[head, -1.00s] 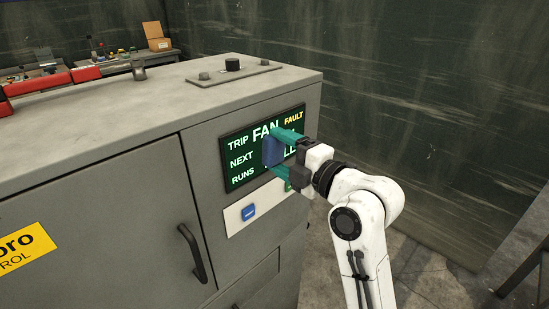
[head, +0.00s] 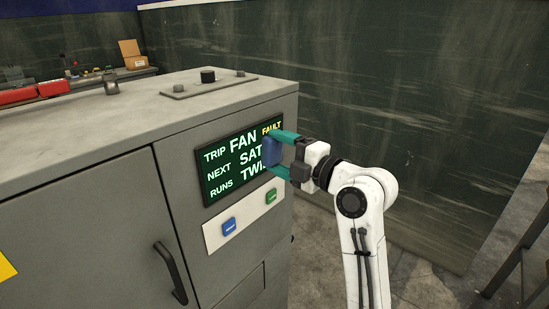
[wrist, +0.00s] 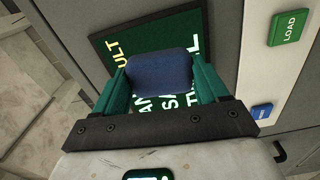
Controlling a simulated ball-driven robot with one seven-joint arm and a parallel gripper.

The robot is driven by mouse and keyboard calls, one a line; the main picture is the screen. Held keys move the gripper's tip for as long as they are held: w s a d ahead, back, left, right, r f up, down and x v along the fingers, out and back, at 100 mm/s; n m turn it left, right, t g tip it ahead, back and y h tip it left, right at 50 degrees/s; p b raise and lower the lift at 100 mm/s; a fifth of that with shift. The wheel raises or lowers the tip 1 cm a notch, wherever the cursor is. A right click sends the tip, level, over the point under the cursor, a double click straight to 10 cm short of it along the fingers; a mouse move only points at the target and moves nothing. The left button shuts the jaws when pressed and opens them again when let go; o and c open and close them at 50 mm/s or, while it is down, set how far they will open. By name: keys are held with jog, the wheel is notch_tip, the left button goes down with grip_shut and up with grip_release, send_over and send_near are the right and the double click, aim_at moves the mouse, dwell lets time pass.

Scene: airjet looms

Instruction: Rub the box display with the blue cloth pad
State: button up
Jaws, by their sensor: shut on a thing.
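The box display (head: 226,163) is a dark panel with green-white text and a yellow FAULT word, set in the side of a grey cabinet. It also shows in the wrist view (wrist: 108,42). My gripper (head: 278,152) is shut on the blue cloth pad (head: 270,151), at the right end of the display. In the wrist view the pad (wrist: 160,74) sits between the two green fingers and covers part of the text. The pad appears against or very near the screen; I cannot tell whether it touches.
Below the display is a pale strip with a blue button (head: 229,227) and a green LOAD button (head: 271,196). A black handle (head: 171,272) stands out from the cabinet door. A knob plate (head: 208,84) is on the cabinet top. Open floor lies to the right.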

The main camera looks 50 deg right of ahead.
jog(key=shift+s, duration=0.1)
jog(key=shift+s+d+b, duration=0.1)
jog(key=shift+s+b, duration=0.55)
jog(key=shift+s, duration=2.25)
jog(key=s+p, duration=0.2)
jog(key=s, duration=0.1)
